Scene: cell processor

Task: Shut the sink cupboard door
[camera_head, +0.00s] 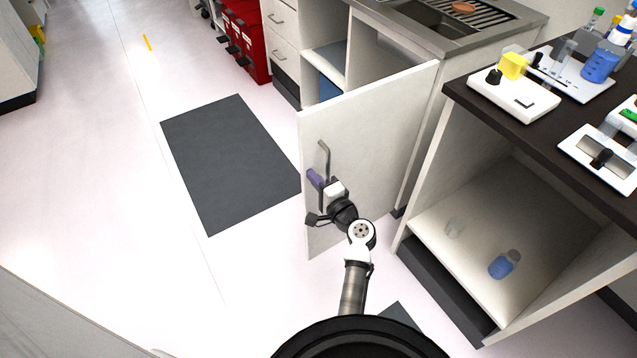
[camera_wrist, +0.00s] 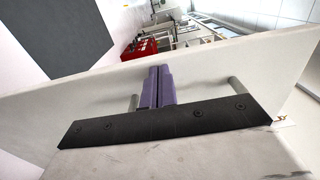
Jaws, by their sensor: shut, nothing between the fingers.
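The sink cupboard door (camera_head: 375,125) stands wide open, swung out from the cupboard under the sink (camera_head: 430,22). A grey bar handle (camera_head: 324,150) is on its face on my side, near the free edge. My gripper (camera_head: 314,179) is at the handle, its purple fingers shut together and empty. In the wrist view the fingers (camera_wrist: 157,86) point at the pale door (camera_wrist: 215,68), between the two ends of the handle (camera_wrist: 236,87). The middle of the handle is hidden there. I cannot tell whether the fingers touch the handle or the door.
An open-fronted bench (camera_head: 440,240) with bottles on its shelf stands close on the right; devices stand on its dark top (camera_head: 560,130). A dark mat (camera_head: 235,160) lies flat on the floor left of the door. Red drawers (camera_head: 247,40) stand farther back. The left floor is clear.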

